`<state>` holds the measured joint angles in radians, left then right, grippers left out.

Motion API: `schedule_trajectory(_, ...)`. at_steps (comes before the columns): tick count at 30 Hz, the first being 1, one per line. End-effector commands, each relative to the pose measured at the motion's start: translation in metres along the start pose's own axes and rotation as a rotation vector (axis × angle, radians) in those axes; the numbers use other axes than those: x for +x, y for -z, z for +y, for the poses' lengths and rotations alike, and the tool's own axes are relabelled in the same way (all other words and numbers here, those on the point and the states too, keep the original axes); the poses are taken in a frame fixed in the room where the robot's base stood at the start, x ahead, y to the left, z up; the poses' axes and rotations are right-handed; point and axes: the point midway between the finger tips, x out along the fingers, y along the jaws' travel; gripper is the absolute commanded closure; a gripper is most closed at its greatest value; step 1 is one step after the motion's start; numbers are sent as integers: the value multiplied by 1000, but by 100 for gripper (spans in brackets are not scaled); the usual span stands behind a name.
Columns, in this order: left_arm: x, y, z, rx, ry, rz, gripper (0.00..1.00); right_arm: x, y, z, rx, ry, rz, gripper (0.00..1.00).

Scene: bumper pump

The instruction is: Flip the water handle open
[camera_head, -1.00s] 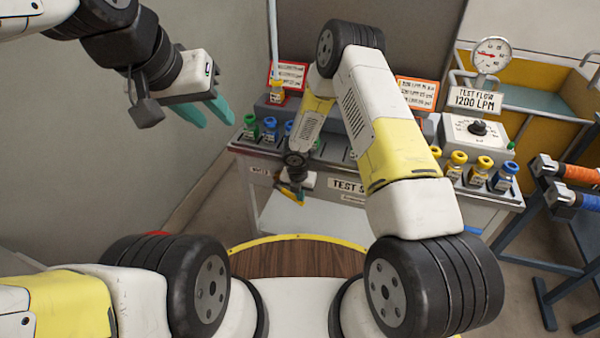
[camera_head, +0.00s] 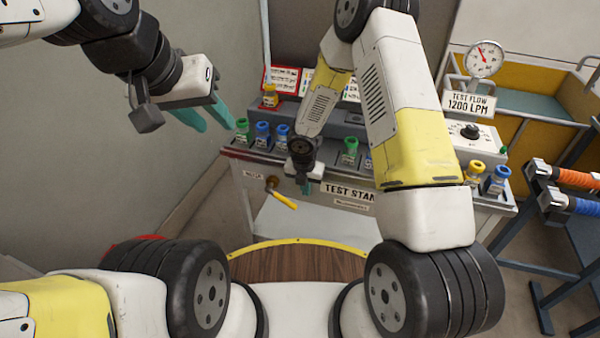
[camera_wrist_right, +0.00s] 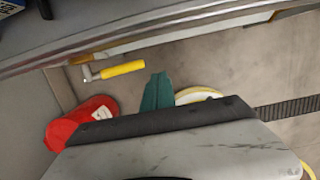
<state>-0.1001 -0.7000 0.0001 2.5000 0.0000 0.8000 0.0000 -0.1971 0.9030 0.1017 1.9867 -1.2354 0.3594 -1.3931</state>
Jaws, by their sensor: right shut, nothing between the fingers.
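The water handle (camera_head: 286,200) is a yellow lever on the front face of the test stand, just right of a small label at the stand's left end. It slopes down to the right from its pivot. In the right wrist view the yellow handle (camera_wrist_right: 122,69) lies up and left of my fingertips. My right gripper (camera_head: 305,187) is shut and empty, just right of the handle and apart from it. Its teal fingers show together in the wrist view (camera_wrist_right: 157,92). My left gripper (camera_head: 216,120) hangs at the upper left, fingers apart and empty, away from the handle.
The test stand (camera_head: 345,192) carries several bottles with coloured caps (camera_head: 262,135), signs and a round gauge (camera_head: 484,58). My right arm covers part of it. A rack with orange and blue rolls (camera_head: 570,205) stands at right. A red object (camera_wrist_right: 82,120) shows below the handle in the wrist view.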

Motion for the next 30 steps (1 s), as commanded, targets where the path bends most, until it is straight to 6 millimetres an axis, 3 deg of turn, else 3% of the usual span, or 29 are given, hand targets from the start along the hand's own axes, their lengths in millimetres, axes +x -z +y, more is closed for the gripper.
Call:
schedule_trajectory(6,0,0,0,0,0,0,64,-25,0,-14,1,-1,0,100)
schedule_trajectory(17,0,0,0,0,0,0,64,-29,1,-17,0,0,1,100)
schedule_trajectory(22,4,3,1,1,-6,-5,93,-35,-3,-19,28,1,-8,100)
schedule_trajectory(23,6,5,2,2,-10,-8,99,-40,-6,-21,47,1,-13,100)
schedule_trajectory(26,20,14,6,6,-29,-23,100,-62,-17,-29,158,4,-37,100)
schedule_trajectory(30,53,32,16,13,-63,-56,100,-112,-36,-50,414,0,-84,100)
